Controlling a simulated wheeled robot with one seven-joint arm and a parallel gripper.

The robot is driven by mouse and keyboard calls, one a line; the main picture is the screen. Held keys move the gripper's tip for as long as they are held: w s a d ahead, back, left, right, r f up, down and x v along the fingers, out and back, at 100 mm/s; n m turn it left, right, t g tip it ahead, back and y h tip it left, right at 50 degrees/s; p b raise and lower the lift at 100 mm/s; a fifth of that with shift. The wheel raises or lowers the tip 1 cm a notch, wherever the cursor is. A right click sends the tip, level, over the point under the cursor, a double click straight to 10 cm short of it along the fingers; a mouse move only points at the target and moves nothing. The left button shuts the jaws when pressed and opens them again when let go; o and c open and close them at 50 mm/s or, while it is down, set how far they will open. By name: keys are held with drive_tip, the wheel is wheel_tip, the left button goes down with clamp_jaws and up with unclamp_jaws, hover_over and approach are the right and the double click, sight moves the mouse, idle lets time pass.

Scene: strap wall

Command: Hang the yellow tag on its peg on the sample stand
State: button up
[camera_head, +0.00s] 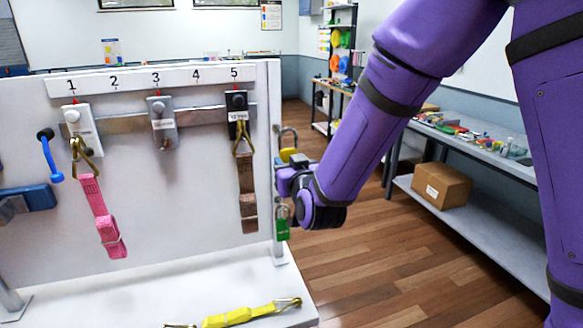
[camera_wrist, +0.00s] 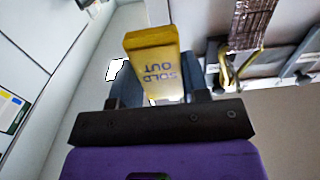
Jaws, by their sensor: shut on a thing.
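My gripper (camera_head: 287,172) is at the right edge of the sample stand (camera_head: 180,200), mostly hidden behind my purple arm in the head view. In the wrist view its fingers (camera_wrist: 158,85) are shut on the yellow tag (camera_wrist: 155,65), a block lettered "SOLD OUT", seen upside down. The stand has a strip numbered 1 to 5. No tag hangs under 2 or 4.
A pink strap (camera_head: 104,218) hangs under 1 and a brown strap (camera_head: 247,190) under 5, near my gripper. A yellow strap (camera_head: 240,315) lies on the stand's base. A green padlock (camera_head: 282,229) hangs at the right edge. A workbench (camera_head: 480,145) stands at right.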

drive_tip(key=shift+f+x, duration=0.2)
drive_tip(key=shift+x, duration=2)
drive_tip(key=shift+w+a+f, duration=0.2)
drive_tip(key=shift+w+f, duration=0.4)
drive_tip(key=o, duration=1)
drive_tip(key=shift+s, duration=0.1)
